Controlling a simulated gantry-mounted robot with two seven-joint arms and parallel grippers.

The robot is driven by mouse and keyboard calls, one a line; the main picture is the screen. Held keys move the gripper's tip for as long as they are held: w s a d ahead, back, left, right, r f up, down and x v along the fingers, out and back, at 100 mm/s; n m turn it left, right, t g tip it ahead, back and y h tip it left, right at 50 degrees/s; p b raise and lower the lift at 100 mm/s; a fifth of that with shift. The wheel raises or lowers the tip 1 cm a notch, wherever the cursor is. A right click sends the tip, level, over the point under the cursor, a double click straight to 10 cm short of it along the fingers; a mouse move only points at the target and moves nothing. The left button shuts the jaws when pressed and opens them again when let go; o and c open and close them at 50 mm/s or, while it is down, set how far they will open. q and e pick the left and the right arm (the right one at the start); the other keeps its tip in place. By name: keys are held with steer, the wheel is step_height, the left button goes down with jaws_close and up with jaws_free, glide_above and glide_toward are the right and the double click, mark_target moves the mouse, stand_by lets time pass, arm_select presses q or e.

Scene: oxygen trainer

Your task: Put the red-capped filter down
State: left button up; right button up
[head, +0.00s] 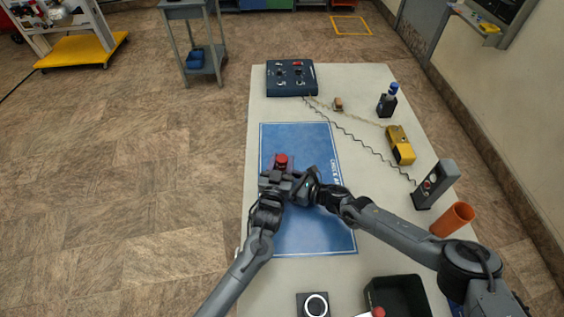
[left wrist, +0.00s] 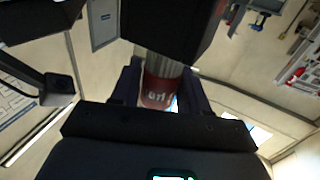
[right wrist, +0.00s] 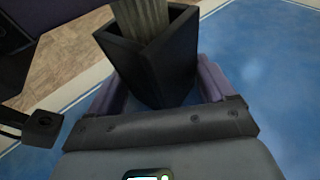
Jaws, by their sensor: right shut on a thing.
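The filter's red cap (head: 281,160) shows over the blue mat in the head view, just beyond my left gripper (head: 278,183). In the left wrist view the red cap (left wrist: 158,92) with white lettering sits between the left fingers, with a grey cylinder above it running into a dark block. I cannot tell whether those fingers press on it. My right gripper (head: 306,187) is close beside the left one. In the right wrist view it is shut on a black square housing (right wrist: 155,65), from which a grey ridged piece rises. Height above the mat is unclear.
The blue mat (head: 315,235) lies on a pale table. A dark control box (head: 291,78) stands at the far end. A blue-capped bottle (head: 388,100), yellow device (head: 400,145), grey meter (head: 435,185) and orange cup (head: 452,219) line the right. A black bin (head: 398,281) is near.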

arm_select(q)
steer(key=o, duration=0.3)
steer(key=v, duration=1.2)
steer(key=s+a+f+g, duration=0.2)
steer(key=s+a, duration=0.1)
steer(key=s+a+f+g+y, duration=0.1)
steer(key=s+a+f+g, duration=0.1)
steer(key=s+a, duration=0.1)
steer(key=s+a+f+n+g+y, duration=0.1)
steer(key=s+a+f+g, duration=0.1)
steer(key=s+a, duration=0.1)
steer(key=shift+s+a+f+g, duration=0.15)
steer(key=shift+s+f+g, duration=0.2)
steer(key=shift+s, duration=0.2)
steer(key=s+a+g+y, duration=0.1)
steer(key=s+a+g, duration=0.1)
steer(key=s+a, duration=0.2)
steer(key=s+a+g+y, duration=0.1)
steer(key=s+a, duration=0.3)
steer(key=s, duration=0.4)
steer(key=s+a+f+g, duration=0.1)
steer(key=s+a+g, duration=0.3)
steer(key=s, duration=0.2)
steer(key=shift+s+y, duration=0.2)
steer(key=shift+y, duration=0.2)
